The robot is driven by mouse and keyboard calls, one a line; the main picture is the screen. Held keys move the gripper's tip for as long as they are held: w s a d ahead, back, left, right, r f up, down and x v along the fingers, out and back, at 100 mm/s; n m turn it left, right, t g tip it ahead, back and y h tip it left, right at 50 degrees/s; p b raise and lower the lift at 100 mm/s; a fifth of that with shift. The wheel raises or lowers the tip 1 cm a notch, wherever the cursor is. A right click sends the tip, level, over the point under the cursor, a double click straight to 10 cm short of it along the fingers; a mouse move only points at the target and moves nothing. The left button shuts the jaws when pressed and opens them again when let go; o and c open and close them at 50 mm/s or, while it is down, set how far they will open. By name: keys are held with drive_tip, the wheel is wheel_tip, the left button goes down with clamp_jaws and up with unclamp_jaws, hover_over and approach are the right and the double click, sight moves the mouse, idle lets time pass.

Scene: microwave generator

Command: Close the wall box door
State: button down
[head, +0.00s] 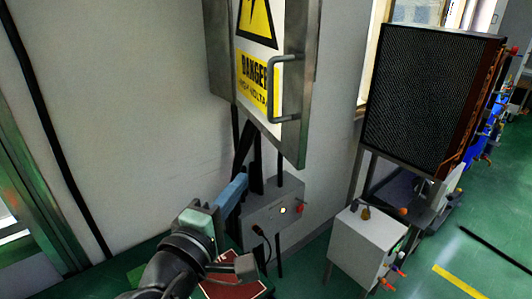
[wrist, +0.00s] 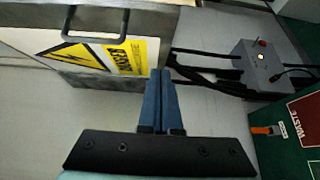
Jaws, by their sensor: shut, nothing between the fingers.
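The wall box door (head: 290,55) is a grey metal panel with a yellow and black danger sign and a bar handle (head: 275,88). It hangs on the wall box (head: 219,50) at the top of the head view, whose upper part is cut off. How far the door stands open I cannot tell. In the wrist view the door's handle (wrist: 95,39) and sign show at upper left. My gripper (head: 241,180) has blue fingers, shut and empty, below the box in the head view. In the wrist view my gripper (wrist: 160,73) has its tips beside the sign's right end; contact is unclear.
A small grey control box (head: 275,210) with a lit button and red knob is on the wall below, with black cables above it. A white cabinet (head: 365,248) and a large dark grille unit (head: 425,98) stand to the right.

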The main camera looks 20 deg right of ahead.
sight(285, 146)
drive_tip(key=p+x, duration=0.1)
drive_tip(key=x, duration=0.2)
drive_tip(key=s+d+p+x, duration=0.1)
drive_tip(key=p+x, duration=0.1)
drive_tip(key=x, duration=0.2)
drive_tip(key=d+p+x, duration=0.1)
drive_tip(key=x, duration=0.3)
drive_tip(key=shift+s+r+p, duration=0.15)
drive_tip(key=shift+s+p, duration=0.1)
drive_tip(key=shift+p, duration=0.05)
drive_tip(key=shift+d, duration=0.35)
drive_tip(key=shift+d, duration=0.1)
